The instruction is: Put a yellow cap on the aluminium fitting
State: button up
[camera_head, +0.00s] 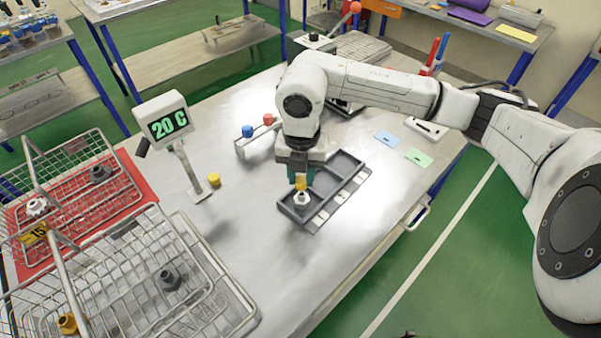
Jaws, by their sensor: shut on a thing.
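My gripper (301,177) points down over the near-left compartment of a dark grey tray (347,192) and is shut on a yellow cap (301,184). Directly below the cap is a silvery aluminium fitting (301,199), upright in that compartment. The cap looks very close to the fitting's top or touching it; I cannot tell which. The fingers hide part of the cap. A second yellow cap (214,180) stands on the table by the display post. Another silvery fitting (36,207) is in the rear-left wire basket.
A temperature display (164,122) reads 20 C. Two wire baskets stand at left; the nearer (123,250) holds a dark fitting (169,279) and a brass one (68,323). A small rack holds a blue cap (247,131) and a red cap (268,120). The table's near middle is clear.

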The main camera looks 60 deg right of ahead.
aim_at(302, 193)
jog(key=shift+d+f, duration=0.1)
jog(key=shift+f, duration=0.05)
jog(key=shift+f+b, duration=0.15)
jog(key=shift+b, duration=0.3)
notch_tip(302, 193, down, 2)
jog(key=shift+f+b, duration=0.25)
jog(key=shift+b, duration=0.95)
jog(key=shift+b, duration=0.65)
jog(key=shift+f+b, duration=1)
dwell(0.8)
jog(key=o, duration=1.5)
